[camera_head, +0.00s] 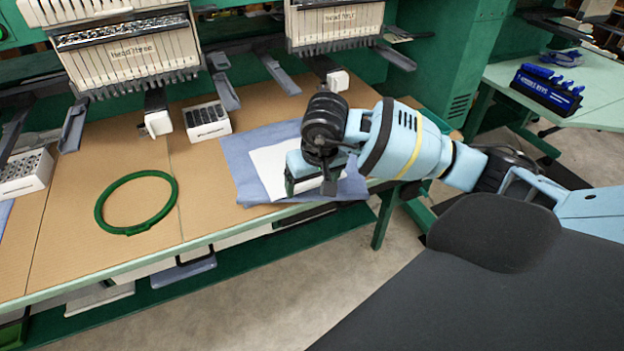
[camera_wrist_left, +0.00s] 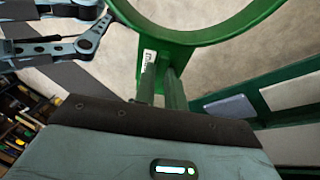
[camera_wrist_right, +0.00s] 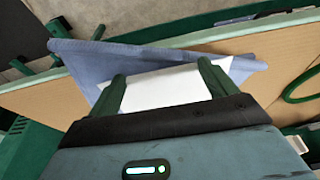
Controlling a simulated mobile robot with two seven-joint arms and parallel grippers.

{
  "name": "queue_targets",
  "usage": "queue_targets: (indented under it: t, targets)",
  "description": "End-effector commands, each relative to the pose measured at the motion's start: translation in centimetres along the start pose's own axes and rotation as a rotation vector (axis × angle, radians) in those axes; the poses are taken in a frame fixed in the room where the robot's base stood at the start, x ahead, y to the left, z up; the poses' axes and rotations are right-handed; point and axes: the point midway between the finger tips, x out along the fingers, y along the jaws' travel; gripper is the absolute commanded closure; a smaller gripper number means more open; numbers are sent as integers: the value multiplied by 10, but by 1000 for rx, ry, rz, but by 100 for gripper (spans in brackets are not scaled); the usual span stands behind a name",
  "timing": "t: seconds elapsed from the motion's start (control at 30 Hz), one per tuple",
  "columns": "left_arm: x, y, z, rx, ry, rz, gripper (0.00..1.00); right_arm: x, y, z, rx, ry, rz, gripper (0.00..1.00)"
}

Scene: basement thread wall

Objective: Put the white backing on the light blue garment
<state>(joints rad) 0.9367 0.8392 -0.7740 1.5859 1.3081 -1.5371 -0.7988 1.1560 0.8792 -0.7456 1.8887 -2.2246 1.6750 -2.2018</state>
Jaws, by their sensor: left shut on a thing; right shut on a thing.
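The light blue garment (camera_head: 237,152) lies folded on the worktable near its front edge. The white backing (camera_head: 270,165) lies over the garment, partly hidden by my right gripper (camera_head: 312,180). In the right wrist view the white backing (camera_wrist_right: 165,90) shows between the fingers of my right gripper (camera_wrist_right: 165,76), on the blue garment (camera_wrist_right: 85,52). The right gripper is shut on the backing, with its fingers well apart. My left gripper (camera_wrist_left: 160,72) is outside the head view. In the left wrist view it is shut on a green hoop (camera_wrist_left: 195,38), held above the floor.
Another green hoop (camera_head: 107,217) lies on the worktable (camera_head: 60,255) to the left, with clear board around it. Embroidery heads (camera_head: 128,50) hang over the back. A white box of dark spools (camera_head: 207,121) stands behind the garment. A side table (camera_head: 600,95) holds blue tools.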

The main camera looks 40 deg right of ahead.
Motion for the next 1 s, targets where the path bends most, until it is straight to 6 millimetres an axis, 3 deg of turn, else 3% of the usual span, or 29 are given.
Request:
queue_targets:
  t: [0.13, 0.17, 0.27, 0.5, 0.63, 1.0]
  targets:
    - [4, 0, 1, -1, -1, 4, 100, 4, 0, 1, 0, 0, 0, 36]
    - [4, 0, 1, -1, -1, 4, 100, 3, 0, 1, 0, 1, -1, 13]
    - [3, 0, 1, -1, -1, 3, 100, 2, 0, 0, 0, 1, -1, 0]
    - [2, 0, 0, -1, 0, 2, 100, 2, 0, 0, 0, 1, -1, 0]
    - [-8, 0, -3, 3, 2, -9, 100, -7, 0, -2, 0, 3, -2, 0]
    - [-15, 0, -5, 5, 4, -16, 100, -76, 0, -4, -2, 6, -1, 0]
